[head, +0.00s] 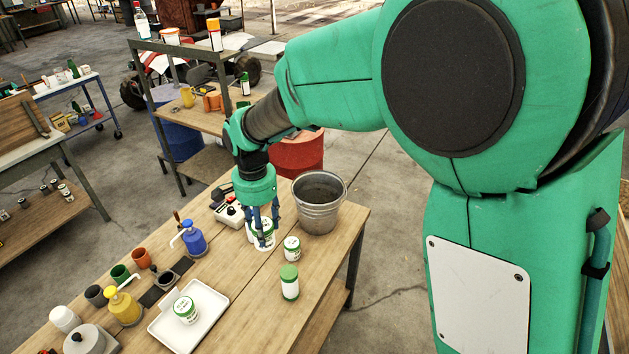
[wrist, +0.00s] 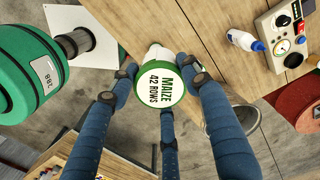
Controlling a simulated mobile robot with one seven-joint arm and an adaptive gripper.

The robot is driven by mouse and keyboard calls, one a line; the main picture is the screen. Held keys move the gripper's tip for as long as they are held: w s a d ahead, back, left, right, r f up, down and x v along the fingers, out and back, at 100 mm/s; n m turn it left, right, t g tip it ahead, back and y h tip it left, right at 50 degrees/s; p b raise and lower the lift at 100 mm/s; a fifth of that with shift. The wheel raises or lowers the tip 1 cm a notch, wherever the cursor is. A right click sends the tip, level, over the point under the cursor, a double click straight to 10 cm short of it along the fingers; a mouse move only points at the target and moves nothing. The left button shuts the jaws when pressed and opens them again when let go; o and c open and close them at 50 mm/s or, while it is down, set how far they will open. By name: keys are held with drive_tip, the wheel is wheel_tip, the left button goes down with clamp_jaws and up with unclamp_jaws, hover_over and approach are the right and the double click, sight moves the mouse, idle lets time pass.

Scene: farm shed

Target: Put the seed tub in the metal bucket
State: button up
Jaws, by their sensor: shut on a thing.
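The seed tub, a white tub with a green-rimmed lid lettered "MAIZE 42 ROWS" (wrist: 160,85), is between my fingers in the wrist view. In the head view the tub (head: 265,241) is partly hidden by the fingers. My gripper (head: 263,226) points down over the workbench and its blue fingers are shut around the tub. I cannot tell whether the tub touches the bench top. The metal bucket (head: 319,216), grey and open at the top, stands upright at the bench's far right end, right of my gripper and apart from it.
Another tub (head: 185,310) is on a white tray (head: 211,327). A blue pump bottle (head: 194,239) and a control box (head: 229,211) are to the left. A red drum (head: 297,155) stands behind the bench.

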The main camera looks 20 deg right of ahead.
drive_tip(key=w+d+f+m+p, duration=0.1)
drive_tip(key=w+d+m, duration=0.1)
drive_tip(key=w+d, duration=0.5)
drive_tip(key=w+d+m+p, duration=0.1)
drive_tip(key=w+d+m, duration=0.2)
drive_tip(key=w, duration=0.7)
drive_tip(key=m+p, duration=0.3)
drive_tip(key=m, duration=0.2)
hover_over(321, 198)
drive_tip(key=s+a, duration=0.2)
drive_tip(key=s, duration=0.3)
wheel_tip(321, 198, down, 17)
drive_tip(key=shift+d, duration=0.25)
drive_tip(key=shift+f, duration=0.15)
drive_tip(key=shift+f, duration=3)
drive_tip(key=shift+f+p, duration=0.3)
drive_tip(key=shift+f, duration=1.55)
drive_tip(key=shift+f, duration=0.2)
